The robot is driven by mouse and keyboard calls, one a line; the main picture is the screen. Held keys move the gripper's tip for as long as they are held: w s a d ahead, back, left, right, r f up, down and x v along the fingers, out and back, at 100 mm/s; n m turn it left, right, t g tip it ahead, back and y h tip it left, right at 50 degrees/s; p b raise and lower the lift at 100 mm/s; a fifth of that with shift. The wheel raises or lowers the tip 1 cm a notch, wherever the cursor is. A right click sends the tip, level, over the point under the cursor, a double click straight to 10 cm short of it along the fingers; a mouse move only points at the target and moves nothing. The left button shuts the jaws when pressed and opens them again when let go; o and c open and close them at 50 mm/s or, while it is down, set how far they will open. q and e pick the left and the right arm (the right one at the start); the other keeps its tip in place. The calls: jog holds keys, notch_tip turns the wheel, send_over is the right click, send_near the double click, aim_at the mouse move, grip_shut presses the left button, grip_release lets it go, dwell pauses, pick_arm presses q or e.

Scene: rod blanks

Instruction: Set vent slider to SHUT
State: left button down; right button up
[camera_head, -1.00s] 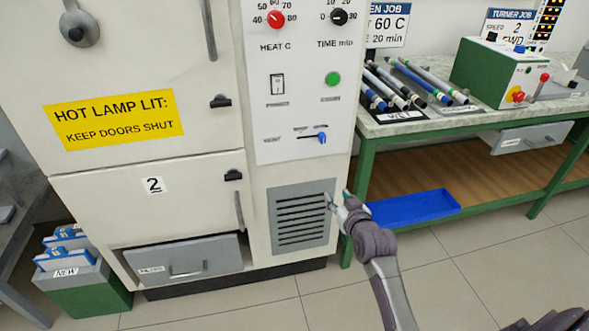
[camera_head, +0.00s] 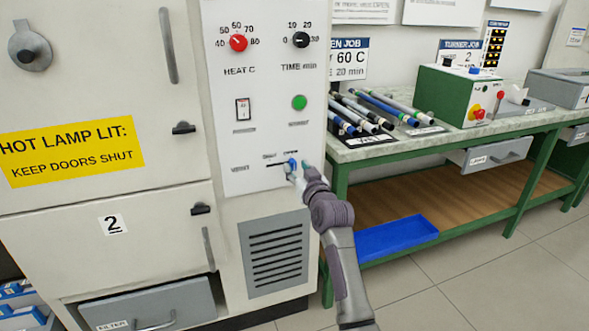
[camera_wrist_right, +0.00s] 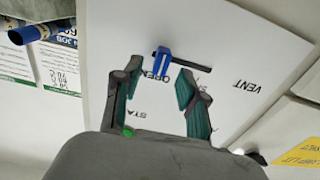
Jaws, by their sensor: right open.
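The vent slider has a blue knob (camera_head: 291,163) in a dark slot on the white control panel (camera_head: 245,110). The knob is at the right end of the slot, by the OPEN label; the slot runs left from it, toward the VENT label. My right gripper (camera_head: 299,171) is at the panel, close to the knob. In the right wrist view the picture is turned over: the blue knob (camera_wrist_right: 163,63) shows just beyond and between the tips of the open fingers (camera_wrist_right: 159,76). I cannot tell whether they touch it. My left gripper is not in view.
A green button (camera_head: 299,102), a rocker switch (camera_head: 242,109) and two dials sit above the slider. The vent grille (camera_head: 275,252) is below. A green-framed bench (camera_head: 450,136) with several rods stands to the right, with a blue tray (camera_head: 396,238) on its lower shelf.

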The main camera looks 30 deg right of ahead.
aim_at(293, 165)
jog(key=shift+x, duration=1.25)
grip_shut()
